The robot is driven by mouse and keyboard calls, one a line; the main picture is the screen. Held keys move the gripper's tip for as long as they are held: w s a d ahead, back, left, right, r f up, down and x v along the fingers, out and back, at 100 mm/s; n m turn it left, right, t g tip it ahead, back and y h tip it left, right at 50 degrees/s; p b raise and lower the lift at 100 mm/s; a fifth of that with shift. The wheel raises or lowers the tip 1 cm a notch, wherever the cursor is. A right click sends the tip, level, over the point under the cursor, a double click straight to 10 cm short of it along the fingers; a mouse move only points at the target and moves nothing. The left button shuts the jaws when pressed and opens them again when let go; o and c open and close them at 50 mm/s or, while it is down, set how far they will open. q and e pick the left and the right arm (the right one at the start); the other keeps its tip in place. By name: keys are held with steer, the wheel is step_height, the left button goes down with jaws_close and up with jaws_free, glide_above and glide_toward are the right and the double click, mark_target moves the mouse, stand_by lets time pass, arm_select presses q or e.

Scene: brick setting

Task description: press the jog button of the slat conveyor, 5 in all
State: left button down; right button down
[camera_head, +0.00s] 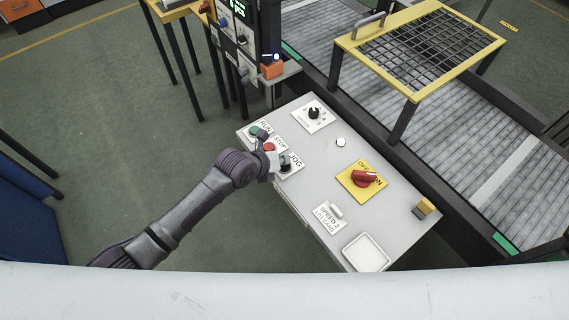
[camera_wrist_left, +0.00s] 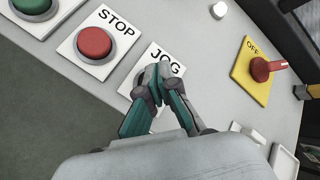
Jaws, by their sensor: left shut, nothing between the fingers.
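The jog button sits on a white plate marked JOG (camera_head: 296,160) on the grey control panel (camera_head: 315,190), beside the red stop button (camera_head: 269,147). In the left wrist view the JOG plate (camera_wrist_left: 166,58) shows in front of my left gripper (camera_wrist_left: 156,72). The fingers are closed together with nothing between them. Their tips are over the jog button and hide most of it; I cannot tell whether they touch it. In the head view my left gripper (camera_head: 283,166) is at the JOG plate. The slat conveyor (camera_head: 430,110) runs behind the panel. My right gripper is out of view.
The panel also carries a green run button (camera_head: 255,132), a black selector knob (camera_head: 314,113), a red switch on a yellow plate (camera_head: 364,179) and a white tray (camera_head: 367,253). A yellow-framed mesh guard (camera_head: 419,47) stands over the conveyor.

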mark_target(283, 166)
arm_select(q)
steer(key=shift+f, duration=0.35)
stand_by(0.5)
steer(key=shift+r+p, duration=0.55)
steer(key=shift+r, duration=0.35)
step_height(283, 166, up, 5)
steer(key=p, duration=0.4)
steer(key=shift+r, duration=0.1)
stand_by(1.6)
